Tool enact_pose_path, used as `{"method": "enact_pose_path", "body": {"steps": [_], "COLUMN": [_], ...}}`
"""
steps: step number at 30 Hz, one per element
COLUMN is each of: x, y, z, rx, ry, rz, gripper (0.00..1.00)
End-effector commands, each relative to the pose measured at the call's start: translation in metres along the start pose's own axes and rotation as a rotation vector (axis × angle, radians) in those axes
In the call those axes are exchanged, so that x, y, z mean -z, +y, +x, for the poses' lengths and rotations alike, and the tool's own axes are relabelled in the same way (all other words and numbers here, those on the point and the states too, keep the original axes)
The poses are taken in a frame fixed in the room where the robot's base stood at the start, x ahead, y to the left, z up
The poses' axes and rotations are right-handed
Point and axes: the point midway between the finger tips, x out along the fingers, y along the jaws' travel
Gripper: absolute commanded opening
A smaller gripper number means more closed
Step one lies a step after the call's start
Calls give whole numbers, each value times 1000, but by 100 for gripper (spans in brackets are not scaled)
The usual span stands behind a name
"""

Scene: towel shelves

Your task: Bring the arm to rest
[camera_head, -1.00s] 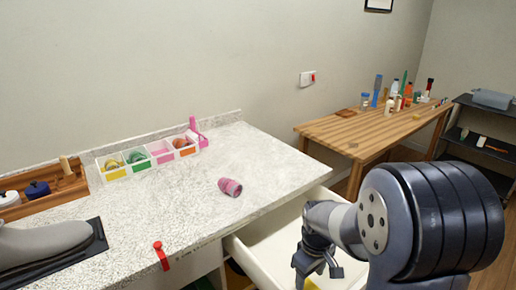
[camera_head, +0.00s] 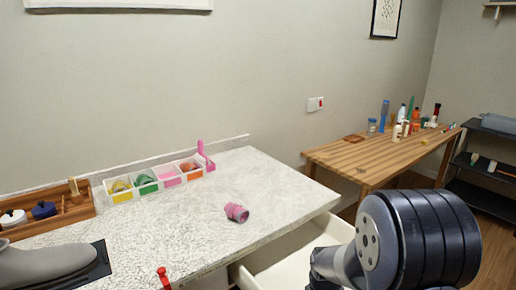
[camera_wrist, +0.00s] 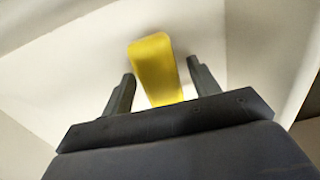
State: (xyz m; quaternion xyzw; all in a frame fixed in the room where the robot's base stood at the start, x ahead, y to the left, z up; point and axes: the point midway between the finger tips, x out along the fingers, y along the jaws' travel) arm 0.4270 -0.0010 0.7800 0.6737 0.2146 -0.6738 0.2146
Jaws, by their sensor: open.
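In the wrist view my gripper (camera_wrist: 162,85) is open, its two dark fingers spread apart. A yellow object (camera_wrist: 153,66) shows between and beyond the fingers, against the pale inside of the drawer; I cannot tell whether anything touches it. In the head view my arm reaches down at the lower right over the open white drawer (camera_head: 292,247), and the fingertips are out of the frame.
A speckled counter (camera_head: 170,225) carries a pink rolled item (camera_head: 236,212), a row of small bins (camera_head: 157,180) and a wooden tray (camera_head: 77,208). A red clamp (camera_head: 163,277) sits on its front edge. A wooden table (camera_head: 375,160) with bottles stands behind.

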Motion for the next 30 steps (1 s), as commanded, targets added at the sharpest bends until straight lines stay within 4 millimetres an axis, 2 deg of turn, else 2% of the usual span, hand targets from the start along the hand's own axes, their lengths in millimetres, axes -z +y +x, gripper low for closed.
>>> {"method": "enact_pose_path", "body": {"steps": [8,15,30], "x": [0,0,6], "y": [0,0,-1], "z": [8,-2,-104], "rx": [0,0,-4], "ry": [0,1,5], "rz": [0,0,-1], "gripper": [58,58,58]}}
